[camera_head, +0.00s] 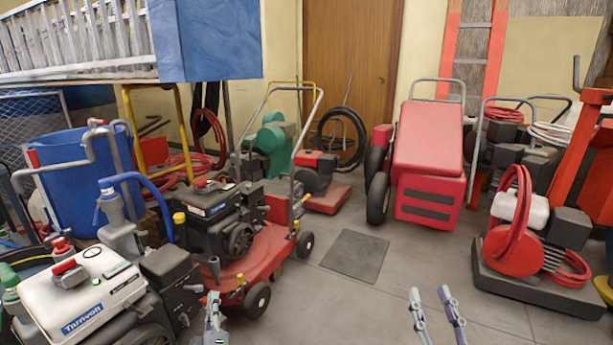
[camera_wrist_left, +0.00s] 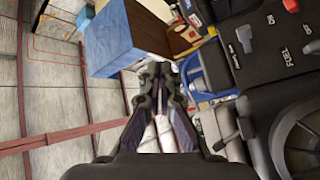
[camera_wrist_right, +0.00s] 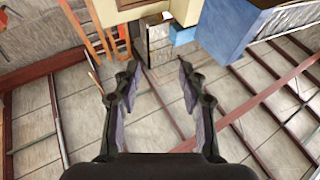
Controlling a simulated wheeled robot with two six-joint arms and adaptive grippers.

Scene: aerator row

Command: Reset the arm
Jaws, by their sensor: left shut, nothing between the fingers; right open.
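My left gripper (camera_head: 213,318) shows at the bottom of the head view, pointing up, in front of the red machine on wheels. Its fingers are together and empty, and in the left wrist view (camera_wrist_left: 158,75) they meet at the tips. My right gripper (camera_head: 432,296) is at the bottom right of the head view, over bare floor. Its two fingers stand apart with nothing between them, and the right wrist view (camera_wrist_right: 157,72) shows the same gap. Most of both arms is out of the head view.
A white engine unit (camera_head: 85,290) and a red wheeled machine (camera_head: 262,250) crowd the left, close to my left gripper. A red machine with hose (camera_head: 508,245) stands at right, a red cart (camera_head: 428,150) behind. The middle floor (camera_head: 400,265) is free around a dark mat (camera_head: 356,256).

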